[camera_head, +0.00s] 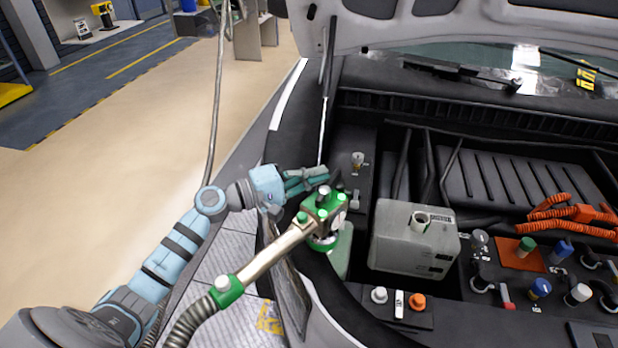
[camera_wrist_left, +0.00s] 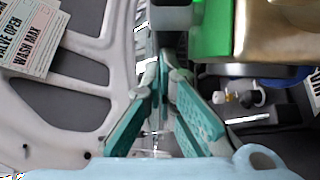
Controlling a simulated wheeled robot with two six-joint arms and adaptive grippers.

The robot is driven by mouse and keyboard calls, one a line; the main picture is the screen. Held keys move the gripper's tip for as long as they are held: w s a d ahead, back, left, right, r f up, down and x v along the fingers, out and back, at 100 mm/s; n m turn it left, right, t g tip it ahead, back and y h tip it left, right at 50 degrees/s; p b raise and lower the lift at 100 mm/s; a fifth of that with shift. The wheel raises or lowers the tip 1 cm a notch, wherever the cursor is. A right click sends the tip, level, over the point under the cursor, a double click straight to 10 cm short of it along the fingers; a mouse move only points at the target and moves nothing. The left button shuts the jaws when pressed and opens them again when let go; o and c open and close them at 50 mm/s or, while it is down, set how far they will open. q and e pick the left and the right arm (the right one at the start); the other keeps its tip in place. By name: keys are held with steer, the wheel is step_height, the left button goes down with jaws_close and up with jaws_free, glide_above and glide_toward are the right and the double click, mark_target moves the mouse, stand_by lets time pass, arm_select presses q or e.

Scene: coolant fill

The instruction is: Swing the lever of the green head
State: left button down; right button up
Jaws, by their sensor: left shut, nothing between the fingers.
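The green head (camera_head: 325,208) sits at the upper end of a metal tube, over a pale green tank (camera_head: 341,252) at the engine bay's left edge. In the left wrist view the head's green block (camera_wrist_left: 211,28) is at the top, right of the fingers. I cannot clearly tell its lever from its other small parts. My left gripper (camera_head: 318,176) is shut and empty, just behind the head in the head view. Its teal fingers (camera_wrist_left: 160,72) come together in the wrist view, below a dark grey part; I cannot tell whether they touch it. My right gripper is not in view.
A metal tube (camera_head: 270,251) with a green collar (camera_head: 226,291) runs down to a ribbed hose (camera_head: 190,322). A grey reservoir (camera_head: 413,240) stands right of the head. A thin prop rod (camera_head: 324,115) rises behind the gripper to the raised hood (camera_head: 430,20).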

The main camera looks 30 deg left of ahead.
arm_select(q)
steer(key=shift+w+d, duration=0.35)
stand_by(1.2)
